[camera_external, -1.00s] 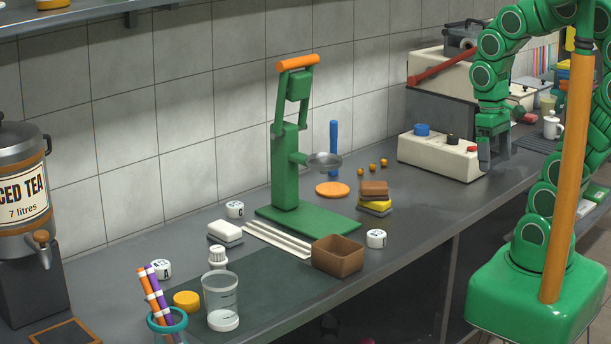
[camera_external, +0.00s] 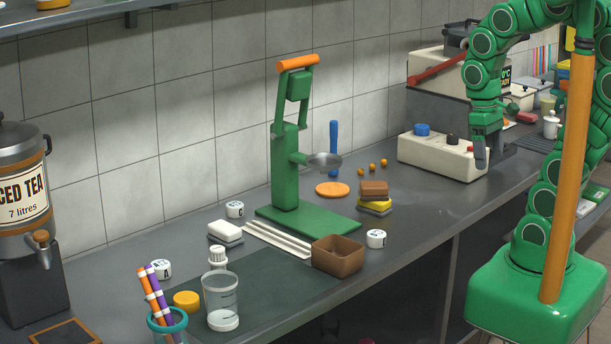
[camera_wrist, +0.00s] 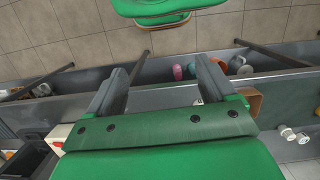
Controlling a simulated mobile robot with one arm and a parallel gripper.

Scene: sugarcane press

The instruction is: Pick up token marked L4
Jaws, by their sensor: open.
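Three small white round tokens with dark marks stand on the counter: one left of the press (camera_external: 235,209), one right of the brown box (camera_external: 376,239), and one behind the striped sticks (camera_external: 161,269). Their marks are too small to read, so I cannot tell which is L4. My gripper (camera_external: 480,158) is at the right, in front of the cream box with knobs, pointing down and far from all three. In the wrist view my gripper (camera_wrist: 160,82) is open, with nothing between its fingers.
A green press (camera_external: 288,165) stands mid-counter. Around it are a brown open box (camera_external: 337,262), stacked sponges (camera_external: 374,200), white strips (camera_external: 276,240) and a clear cup (camera_external: 221,302). The cream box (camera_external: 425,156) is beside my gripper.

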